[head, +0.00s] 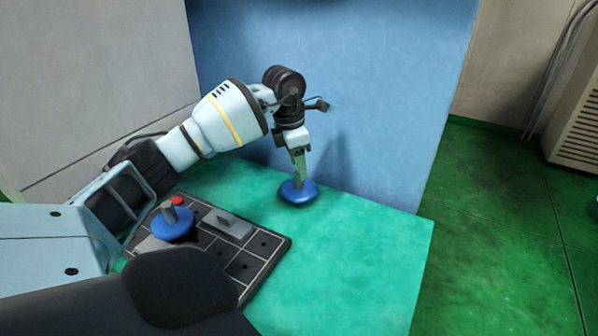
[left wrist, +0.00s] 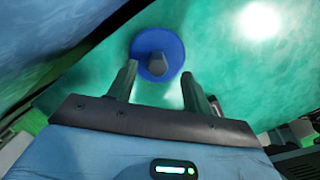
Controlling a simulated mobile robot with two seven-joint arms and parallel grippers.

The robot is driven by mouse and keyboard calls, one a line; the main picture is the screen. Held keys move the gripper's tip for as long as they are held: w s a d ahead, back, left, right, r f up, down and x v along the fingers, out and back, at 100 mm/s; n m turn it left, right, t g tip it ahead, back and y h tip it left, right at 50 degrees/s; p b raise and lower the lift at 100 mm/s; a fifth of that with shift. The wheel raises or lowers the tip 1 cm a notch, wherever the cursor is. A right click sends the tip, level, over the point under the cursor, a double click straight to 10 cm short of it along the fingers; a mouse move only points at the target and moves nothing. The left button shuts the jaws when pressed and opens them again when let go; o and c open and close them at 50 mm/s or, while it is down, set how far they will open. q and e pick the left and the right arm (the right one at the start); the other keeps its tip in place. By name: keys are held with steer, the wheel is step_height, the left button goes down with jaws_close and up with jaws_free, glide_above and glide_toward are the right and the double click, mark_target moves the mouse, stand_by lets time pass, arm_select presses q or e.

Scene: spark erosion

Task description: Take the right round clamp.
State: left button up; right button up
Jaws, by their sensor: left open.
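The right round clamp (head: 297,194) is a blue disc with a grey knob on top. It stands on the green tabletop near the blue wall. My left gripper (head: 299,172) points down right above it, with its fingers at the knob. In the left wrist view, the clamp (left wrist: 174,48) lies just beyond the open fingertips (left wrist: 158,69), and its grey knob shows in the gap between them. I cannot tell whether the fingers touch the knob. Another blue round clamp (head: 172,228) with a grey stem sits at the left on a dark gridded plate.
The dark gridded plate (head: 258,262) carries a grey block (head: 228,226), and a red part (head: 177,200) shows by the left clamp. The blue wall (head: 375,110) rises close behind the right clamp. The green tabletop (head: 365,255) is clear to the right and front.

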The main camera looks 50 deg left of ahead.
mark_target(299, 185)
arm_select(q)
steer(key=shift+w+f, duration=0.15)
steer(key=shift+f, duration=0.85)
steer(key=shift+w+f, duration=0.1)
steer(key=shift+f, duration=0.85)
steer(key=shift+c, duration=0.3)
steer(key=shift+r, duration=0.1)
jaws_close()
